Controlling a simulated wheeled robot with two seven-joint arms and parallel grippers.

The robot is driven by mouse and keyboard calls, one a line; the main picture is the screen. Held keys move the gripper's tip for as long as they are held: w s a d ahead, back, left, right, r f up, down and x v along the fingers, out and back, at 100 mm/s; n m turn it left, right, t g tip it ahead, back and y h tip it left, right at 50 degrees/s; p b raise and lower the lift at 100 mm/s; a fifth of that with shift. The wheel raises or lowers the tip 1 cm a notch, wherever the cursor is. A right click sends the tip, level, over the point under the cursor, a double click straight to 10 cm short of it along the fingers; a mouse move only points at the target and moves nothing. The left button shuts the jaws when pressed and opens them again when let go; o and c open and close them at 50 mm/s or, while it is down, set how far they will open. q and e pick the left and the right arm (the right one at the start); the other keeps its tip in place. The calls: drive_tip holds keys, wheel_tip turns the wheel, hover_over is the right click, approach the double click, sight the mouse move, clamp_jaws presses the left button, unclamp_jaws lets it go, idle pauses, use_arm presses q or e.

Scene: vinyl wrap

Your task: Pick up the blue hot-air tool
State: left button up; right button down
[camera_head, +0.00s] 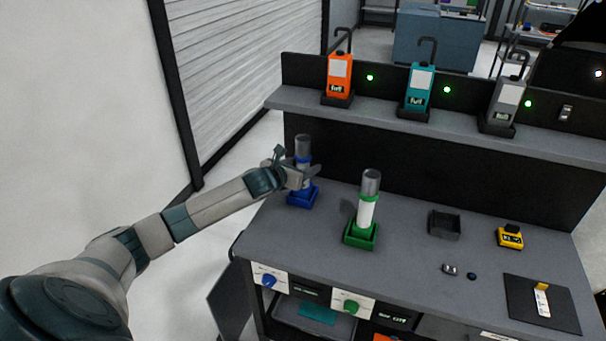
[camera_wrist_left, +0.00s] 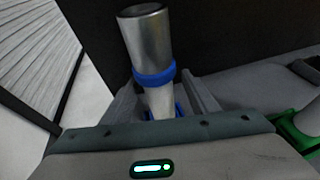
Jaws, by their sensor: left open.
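The blue hot-air tool (camera_head: 303,150) stands upright in a blue base (camera_head: 303,196) at the left end of the workbench. It has a grey metal nozzle and a blue ring. My left gripper (camera_head: 303,173) is at the tool, its fingers on either side of the body below the ring. In the left wrist view the tool (camera_wrist_left: 150,45) rises between the two open fingers (camera_wrist_left: 160,100). Whether a finger touches it I cannot tell. My right gripper is not in view.
A green-ringed tool (camera_head: 367,207) stands in a green base to the right. A black tray (camera_head: 444,225), a yellow device (camera_head: 510,237) and a dark mat (camera_head: 520,312) lie further right. Orange (camera_head: 339,76), teal (camera_head: 419,88) and grey (camera_head: 504,103) devices stand on the shelf above.

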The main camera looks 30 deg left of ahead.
use_arm(q)
drive_tip(key=p+x, duration=0.1)
drive_tip(key=x, duration=0.1)
drive_tip(key=shift+w+a+r, duration=0.1)
drive_tip(key=shift+w+a, duration=0.05)
drive_tip(key=shift+w, duration=0.2)
drive_tip(key=shift+w+f, duration=0.35)
drive_tip(key=shift+w, duration=0.3)
drive_tip(key=shift+c, duration=0.2)
clamp_jaws()
drive_tip(key=shift+r, duration=0.1)
